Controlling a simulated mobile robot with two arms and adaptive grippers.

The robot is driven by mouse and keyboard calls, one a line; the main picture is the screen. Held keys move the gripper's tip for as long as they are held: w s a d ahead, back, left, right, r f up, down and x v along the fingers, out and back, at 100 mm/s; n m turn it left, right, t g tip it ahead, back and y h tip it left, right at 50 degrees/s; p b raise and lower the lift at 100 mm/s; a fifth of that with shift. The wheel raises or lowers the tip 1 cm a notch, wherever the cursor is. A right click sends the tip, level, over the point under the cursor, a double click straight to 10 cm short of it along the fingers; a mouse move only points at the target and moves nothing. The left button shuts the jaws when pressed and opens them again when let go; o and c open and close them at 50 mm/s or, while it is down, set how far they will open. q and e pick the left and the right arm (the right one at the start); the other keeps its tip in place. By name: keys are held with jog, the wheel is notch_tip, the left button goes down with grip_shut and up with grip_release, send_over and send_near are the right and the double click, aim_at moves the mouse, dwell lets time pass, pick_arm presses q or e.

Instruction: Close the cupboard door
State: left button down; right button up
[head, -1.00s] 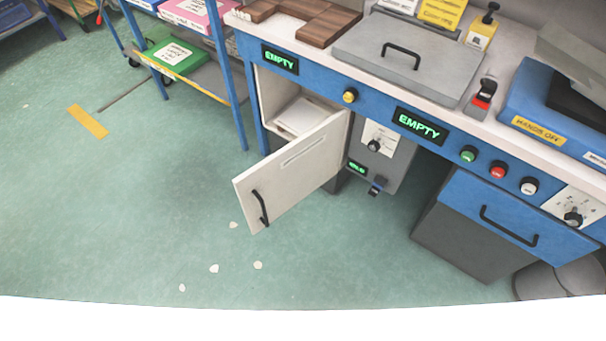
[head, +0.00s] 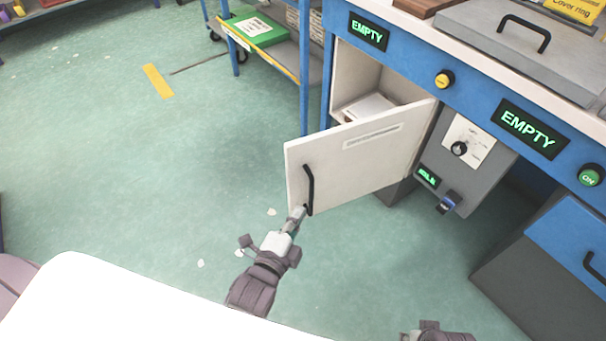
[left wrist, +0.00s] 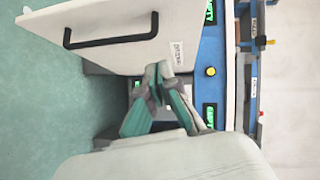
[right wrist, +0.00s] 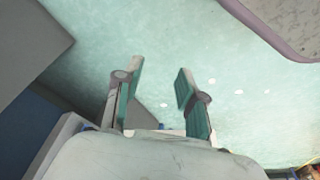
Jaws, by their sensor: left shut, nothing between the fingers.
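The white cupboard door (head: 350,160) stands wide open, swung out from the cupboard (head: 358,75) under the blue bench. It has a black bar handle (head: 309,188). My left gripper (head: 298,212) is shut and empty, near the lower end of the handle in the head view; I cannot tell whether it touches. In the left wrist view the shut fingers (left wrist: 158,76) are in front of the door (left wrist: 185,45), to the right of and below the handle (left wrist: 112,41). My right gripper (right wrist: 160,70) is open and empty over the floor; its fingertips are not in the head view.
A white item (head: 368,107) lies inside the cupboard. A grey control unit (head: 465,160) is right of the opening, and a blue drawer (head: 575,235) is further right. A shelf trolley (head: 270,55) stands behind the door. The green floor (head: 150,180) on the left is mostly clear.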

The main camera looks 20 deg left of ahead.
pick_arm(q)
notch_tip(320, 180, up, 5)
jog(key=a+m+t, duration=0.1)
jog(key=t, duration=0.1)
jog(key=b, duration=0.2)
send_near(307, 145)
jog(key=w+d, duration=0.3)
jog(key=d, duration=0.1)
jog(key=w+a, duration=0.1)
jog(key=w+a+b, duration=0.1)
jog(key=shift+w+a, duration=0.2)
jog(key=shift+w, duration=0.1)
jog(key=shift+w+a, duration=0.3)
pick_arm(e)
jog(key=w+v, duration=0.1)
jog(key=v, duration=0.9)
jog(key=shift+r+t, duration=0.2)
jog(key=shift+t, duration=0.2)
jog(key=shift+s+d, duration=0.1)
